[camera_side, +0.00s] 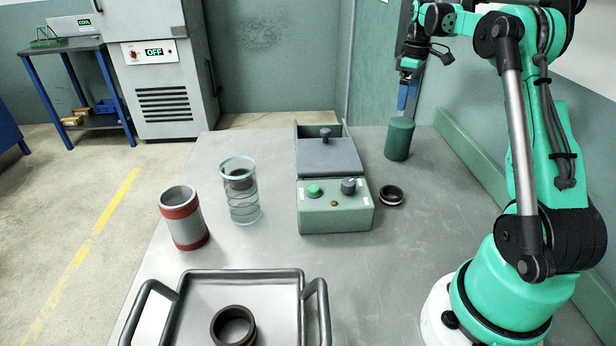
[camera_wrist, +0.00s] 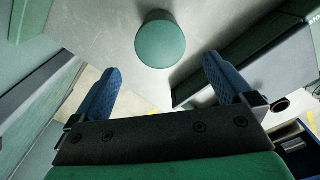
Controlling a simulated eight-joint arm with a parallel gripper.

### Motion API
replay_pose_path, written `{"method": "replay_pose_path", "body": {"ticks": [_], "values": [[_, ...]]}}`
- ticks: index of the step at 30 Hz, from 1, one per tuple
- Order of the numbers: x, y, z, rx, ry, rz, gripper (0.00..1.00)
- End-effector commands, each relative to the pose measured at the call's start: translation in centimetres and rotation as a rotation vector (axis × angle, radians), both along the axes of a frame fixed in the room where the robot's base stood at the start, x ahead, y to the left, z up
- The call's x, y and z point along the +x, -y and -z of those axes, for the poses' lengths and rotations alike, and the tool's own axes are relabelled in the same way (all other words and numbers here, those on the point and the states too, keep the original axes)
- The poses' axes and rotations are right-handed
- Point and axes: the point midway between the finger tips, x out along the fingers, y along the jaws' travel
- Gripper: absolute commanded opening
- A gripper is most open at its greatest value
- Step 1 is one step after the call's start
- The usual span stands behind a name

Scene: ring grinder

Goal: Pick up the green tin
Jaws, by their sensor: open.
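The green tin (camera_side: 399,140) is a dark green cylinder standing upright on the grey table, right of the grinder box. In the wrist view its round top (camera_wrist: 160,44) shows ahead of and between my two blue fingers. My gripper (camera_side: 405,110) is above the tin, pointing down, with its fingers just over the tin's top in the side view. In the wrist view my gripper (camera_wrist: 162,80) is open with nothing between its fingers. Whether a finger touches the tin cannot be told.
The green grinder box (camera_side: 335,215) with knobs stands mid-table, a dark ring (camera_side: 391,195) beside it. A glass jar (camera_side: 240,205), a red-banded cylinder (camera_side: 183,222) and a metal tray (camera_side: 285,290) holding a ring stand left and in front. A green ledge (camera_side: 470,165) runs behind the tin.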

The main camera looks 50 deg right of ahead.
Motion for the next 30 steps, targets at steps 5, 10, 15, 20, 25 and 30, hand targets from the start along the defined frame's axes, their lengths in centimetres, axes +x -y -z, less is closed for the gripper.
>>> {"method": "replay_pose_path", "body": {"ticks": [5, 10, 15, 20, 25, 30], "values": [[0.0, 0.0, 3.2, -0.001, 0.000, 0.000, 1.00], [0.1, 0.0, 4.8, -0.001, 0.001, 0.001, 1.00], [0.1, 0.0, 7.1, -0.001, 0.001, 0.001, 1.00], [0.1, 0.0, 9.1, -0.001, 0.001, 0.001, 1.00], [0.0, 0.0, 10.0, -0.001, 0.001, 0.001, 1.00], [0.0, 0.0, 10.0, -0.001, 0.001, 0.001, 1.00]]}}
